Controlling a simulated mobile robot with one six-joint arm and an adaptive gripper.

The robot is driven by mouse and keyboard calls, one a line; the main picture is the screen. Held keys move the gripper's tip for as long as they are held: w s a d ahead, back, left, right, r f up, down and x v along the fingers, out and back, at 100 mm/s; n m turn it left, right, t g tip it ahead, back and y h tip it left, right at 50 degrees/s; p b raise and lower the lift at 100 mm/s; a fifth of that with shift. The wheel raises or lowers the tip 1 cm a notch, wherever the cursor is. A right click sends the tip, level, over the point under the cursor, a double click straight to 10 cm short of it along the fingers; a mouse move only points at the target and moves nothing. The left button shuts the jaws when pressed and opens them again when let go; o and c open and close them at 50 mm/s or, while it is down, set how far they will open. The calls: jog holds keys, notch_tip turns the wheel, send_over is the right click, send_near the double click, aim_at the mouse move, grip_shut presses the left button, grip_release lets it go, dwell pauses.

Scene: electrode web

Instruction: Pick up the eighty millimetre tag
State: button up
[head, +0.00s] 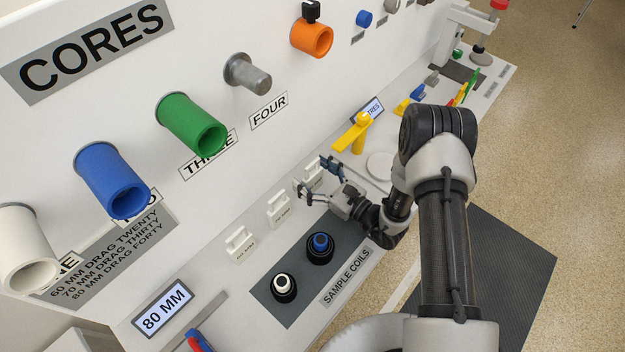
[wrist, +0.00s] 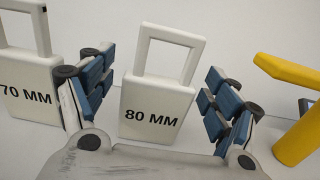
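The white 80 MM tag (wrist: 155,112) stands upright in the wrist view, with a square open handle on top. It lies between the two blue-padded fingers of my gripper (wrist: 158,75), with a visible gap on each side. My gripper is open and empty. In the head view, my gripper (head: 318,178) is around the farthest of the white tags (head: 313,175), which its fingers partly hide. The 70 MM tag (wrist: 28,92) stands just left of my left finger in the wrist view.
A yellow stand (head: 352,135) is close to the right of my gripper. Two more white tags (head: 279,209) (head: 240,244) stand in line to the left. A dark mat (head: 300,262) bears a blue-cored coil (head: 320,247) and a white-cored coil (head: 283,288). The cores wall rises behind.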

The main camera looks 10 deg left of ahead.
jog(key=c, duration=1.2)
jog(key=shift+o, duration=0.2)
notch_tip(320, 180, up, 20)
jog(key=p, duration=0.6)
